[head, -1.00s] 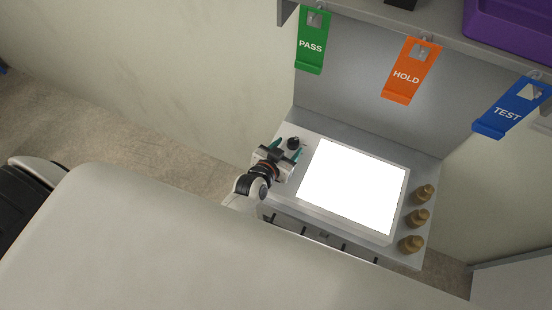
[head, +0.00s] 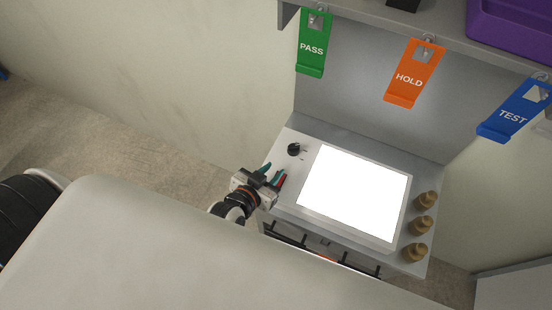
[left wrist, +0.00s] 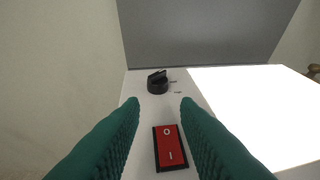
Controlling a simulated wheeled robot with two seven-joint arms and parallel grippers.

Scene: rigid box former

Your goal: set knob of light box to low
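The light box has a bright lit white panel (head: 355,193). Its black knob (head: 294,149) stands on the grey top surface, left of the panel. The knob also shows in the left wrist view (left wrist: 157,82), with small marks beside it too small to read. A red rocker switch (left wrist: 170,147) marked O and I lies nearer than the knob. My left gripper (head: 273,174) is open and empty, apart from the knob and on its near side. In the left wrist view its teal fingers (left wrist: 160,108) stand either side of the switch. My right gripper is not in view.
Several brass-coloured weights (head: 421,226) stand right of the panel. Green PASS (head: 311,62), orange HOLD (head: 403,92) and blue TEST (head: 500,128) tags hang from the shelf above. A purple bin (head: 515,30) sits on the shelf. A wall rises to the left.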

